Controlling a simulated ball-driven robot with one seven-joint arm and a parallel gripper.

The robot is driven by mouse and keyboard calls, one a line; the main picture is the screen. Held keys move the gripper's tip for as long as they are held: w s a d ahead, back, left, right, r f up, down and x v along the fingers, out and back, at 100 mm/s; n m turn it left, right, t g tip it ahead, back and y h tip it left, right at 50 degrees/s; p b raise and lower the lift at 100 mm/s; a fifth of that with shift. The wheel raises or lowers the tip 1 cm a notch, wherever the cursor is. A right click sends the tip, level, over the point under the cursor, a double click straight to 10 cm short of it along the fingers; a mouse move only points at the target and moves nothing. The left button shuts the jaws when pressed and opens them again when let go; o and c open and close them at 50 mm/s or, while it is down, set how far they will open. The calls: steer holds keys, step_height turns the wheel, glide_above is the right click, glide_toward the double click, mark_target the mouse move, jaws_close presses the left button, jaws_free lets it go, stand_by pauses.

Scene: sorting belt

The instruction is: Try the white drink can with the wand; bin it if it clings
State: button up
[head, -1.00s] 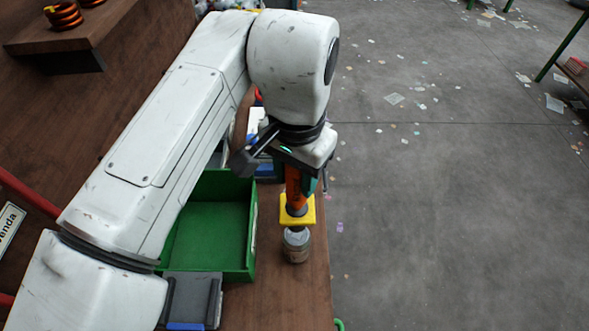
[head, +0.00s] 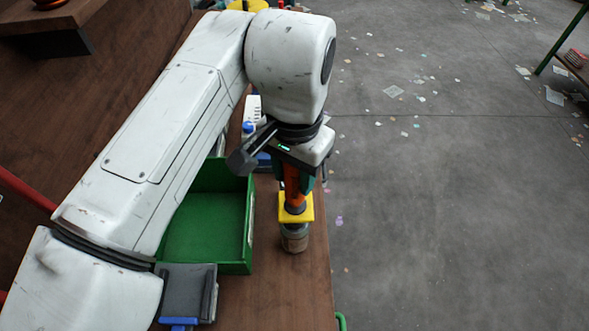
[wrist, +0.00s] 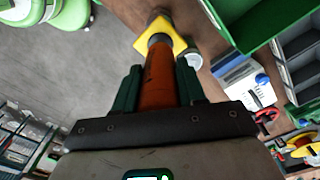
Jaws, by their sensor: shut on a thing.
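My gripper (head: 292,180) is shut on the wand's orange handle (head: 291,187), with its dark green fingers on either side; the gripper also shows in the wrist view (wrist: 158,88). The wand points down, with a yellow square plate (head: 296,208) near its lower end. In the wrist view the can (wrist: 194,61) shows partly behind the plate. A green bin (head: 250,225) stands left of the can.
The wooden bench (head: 280,295) ends just right of the can, with grey floor beyond. A white device with a blue knob (head: 252,108) stands behind. The visible part of the bin's inside looks empty.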

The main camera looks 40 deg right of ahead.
steer(key=shift+f+b, duration=0.3)
steer(key=shift+f, duration=0.3)
stand_by(0.5)
steer(key=shift+r, duration=0.1)
stand_by(0.4)
steer(key=shift+r+p, duration=3.2)
steer(key=shift+r, duration=0.25)
step_height(320, 180, up, 3)
steer(key=p, duration=0.2)
steer(key=shift+p, duration=0.3)
step_height(320, 180, up, 8)
steer(key=shift+f, duration=0.2)
